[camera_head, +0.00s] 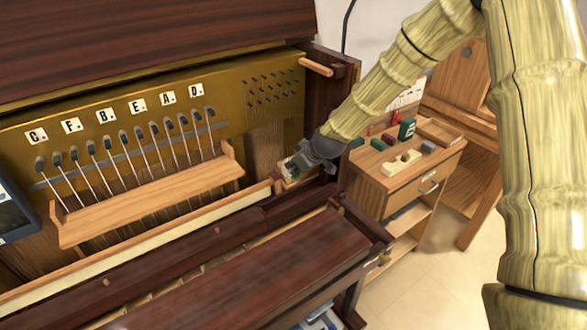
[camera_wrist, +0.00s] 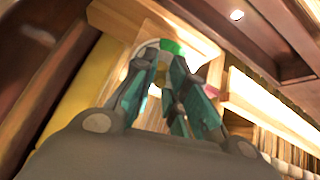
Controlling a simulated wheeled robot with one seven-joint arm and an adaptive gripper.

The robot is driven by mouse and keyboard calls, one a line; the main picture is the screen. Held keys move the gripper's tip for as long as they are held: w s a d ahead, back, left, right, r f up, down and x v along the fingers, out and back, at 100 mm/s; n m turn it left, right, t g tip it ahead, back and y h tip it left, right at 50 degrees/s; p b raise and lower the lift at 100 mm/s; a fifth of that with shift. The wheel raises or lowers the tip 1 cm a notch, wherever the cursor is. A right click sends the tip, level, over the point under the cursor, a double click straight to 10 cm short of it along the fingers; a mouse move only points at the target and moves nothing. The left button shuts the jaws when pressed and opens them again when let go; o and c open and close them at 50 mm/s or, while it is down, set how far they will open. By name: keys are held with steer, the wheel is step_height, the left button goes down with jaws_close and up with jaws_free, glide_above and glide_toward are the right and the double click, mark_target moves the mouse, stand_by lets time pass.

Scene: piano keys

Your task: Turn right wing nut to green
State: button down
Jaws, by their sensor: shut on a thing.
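My gripper (camera_head: 293,166) reaches into the right end of the open piano, against a small wooden block (camera_head: 287,181). In the wrist view, the teal fingers of my gripper (camera_wrist: 165,72) are shut on the right wing nut (camera_wrist: 160,75), a small brass-coloured piece mostly hidden between them. Behind the fingertips is a round dial with a white part (camera_wrist: 148,44) and a green part (camera_wrist: 172,47). The fingers cover the rest of the dial, so I cannot tell exactly which colour the wing nut points at.
A wooden rail (camera_head: 150,240) runs left from the block, below the hammers and lettered tiles. The dark piano side wall (camera_head: 325,100) stands close to my gripper on the right. A wooden cabinet (camera_head: 410,185) with small objects on top stands beyond it.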

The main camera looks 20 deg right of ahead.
steer(key=shift+n, duration=0.4)
steer(key=n, duration=0.3)
steer(key=shift+n, duration=0.4)
steer(key=shift+n, duration=1.9)
